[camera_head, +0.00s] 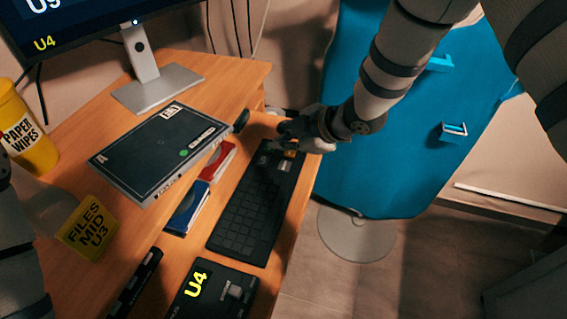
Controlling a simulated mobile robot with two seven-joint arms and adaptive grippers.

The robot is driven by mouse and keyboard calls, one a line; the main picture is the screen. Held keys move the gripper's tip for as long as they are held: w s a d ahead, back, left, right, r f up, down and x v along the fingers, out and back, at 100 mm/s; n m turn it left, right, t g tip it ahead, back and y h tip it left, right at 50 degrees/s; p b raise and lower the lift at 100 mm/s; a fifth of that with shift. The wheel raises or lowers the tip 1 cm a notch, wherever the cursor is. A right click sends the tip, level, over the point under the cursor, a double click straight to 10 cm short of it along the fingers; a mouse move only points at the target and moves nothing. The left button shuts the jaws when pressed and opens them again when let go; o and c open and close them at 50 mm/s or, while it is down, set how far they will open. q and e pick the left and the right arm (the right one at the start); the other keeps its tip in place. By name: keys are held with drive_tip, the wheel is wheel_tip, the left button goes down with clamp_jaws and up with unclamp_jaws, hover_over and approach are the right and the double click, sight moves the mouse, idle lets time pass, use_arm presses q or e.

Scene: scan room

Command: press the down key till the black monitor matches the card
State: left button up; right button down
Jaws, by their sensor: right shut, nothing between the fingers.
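The black monitor (85,20) stands at the top left, cut off by the frame. It shows part of a large white "U9" and a yellow "U4" at its lower left. A yellow card (88,228) reading "FILES MID U3" stands at the left. A black box (212,292) with a yellow "U4" lies at the bottom. My right gripper (290,136) is shut and empty over the far end of the black keyboard (242,222), by a yellow-orange key. The gripper hides part of the keys, and I cannot tell whether it touches one. Only part of my left arm shows at the left edge.
A dark flat case (150,150) lies left of the keyboard, with red (216,161) and blue (186,207) items between. A yellow paper wipes tub (27,135) stands at the left.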

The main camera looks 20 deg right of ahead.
sight(283, 168)
use_arm(q)
drive_tip(key=shift+s+f+g+b, duration=0.3)
drive_tip(key=shift+s+f, duration=0.35)
drive_tip(key=shift+f, duration=0.05)
use_arm(e)
drive_tip(key=shift+f, duration=2.1)
use_arm(q)
drive_tip(key=shift+s, duration=0.1)
use_arm(e)
drive_tip(key=shift+f, duration=0.4)
use_arm(q)
drive_tip(key=shift+s+f, duration=0.1)
drive_tip(key=shift+f, duration=0.05)
use_arm(e)
drive_tip(key=shift+f, duration=0.4)
use_arm(q)
drive_tip(key=shift+w+r, duration=0.45)
use_arm(e)
drive_tip(key=shift+r, duration=0.85)
drive_tip(key=shift+r+p, duration=0.95)
drive_tip(key=shift+r, duration=1.65)
use_arm(q)
drive_tip(key=shift+w+r+t, duration=0.6)
drive_tip(key=shift+w+r, duration=0.35)
drive_tip(key=shift+w, duration=0.1)
